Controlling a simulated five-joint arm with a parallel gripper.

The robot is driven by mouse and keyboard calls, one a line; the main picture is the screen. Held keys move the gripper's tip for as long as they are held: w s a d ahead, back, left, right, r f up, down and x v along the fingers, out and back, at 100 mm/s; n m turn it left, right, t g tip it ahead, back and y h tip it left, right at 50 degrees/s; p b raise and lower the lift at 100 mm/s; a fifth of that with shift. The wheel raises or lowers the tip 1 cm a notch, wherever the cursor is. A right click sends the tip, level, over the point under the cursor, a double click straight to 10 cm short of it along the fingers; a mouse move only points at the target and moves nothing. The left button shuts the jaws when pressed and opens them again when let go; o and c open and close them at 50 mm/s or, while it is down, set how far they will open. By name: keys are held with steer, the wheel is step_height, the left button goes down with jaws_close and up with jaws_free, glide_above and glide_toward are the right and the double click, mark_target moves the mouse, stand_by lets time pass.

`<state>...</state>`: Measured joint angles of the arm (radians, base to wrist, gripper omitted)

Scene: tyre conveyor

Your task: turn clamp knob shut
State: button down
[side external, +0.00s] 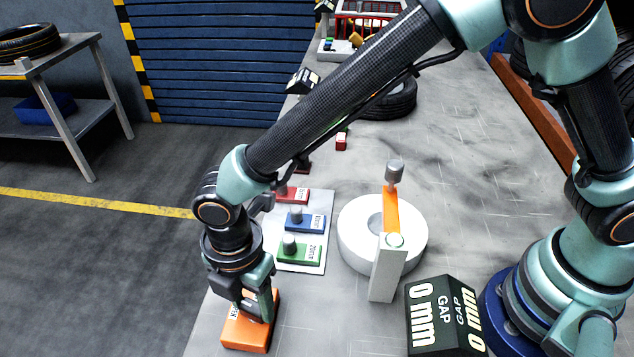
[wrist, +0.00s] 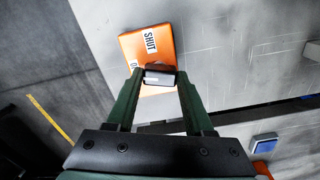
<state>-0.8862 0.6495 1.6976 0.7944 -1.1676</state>
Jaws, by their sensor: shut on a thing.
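An orange block (side external: 237,334) with a white label stands at the table's near left edge. It also shows in the wrist view (wrist: 131,44), where its label reads SHUT and a second label is partly covered. My gripper (side external: 262,312) points down over this block. In the wrist view, its fingers are closed on the small dark grey knob (wrist: 158,79) with a pale face, on the block. The knob is hidden by my fingers in the side view. The clamp's orange arm (side external: 391,212) reaches over a white ring (side external: 352,240), beside a grey post (side external: 384,275).
A dark display (side external: 437,318) reads GAP 0 mm. A pale panel (side external: 312,262) carries red, blue and green blocks, the latter two with grey knobs. A black tyre (side external: 393,104) lies farther back. The table right of the ring is mostly clear.

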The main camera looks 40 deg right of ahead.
mark_target(253, 306)
steer(key=m, duration=0.5)
steer(key=shift+m, duration=2.6)
steer(key=shift+c, duration=1.4)
jaws_free()
step_height(253, 306, up, 12)
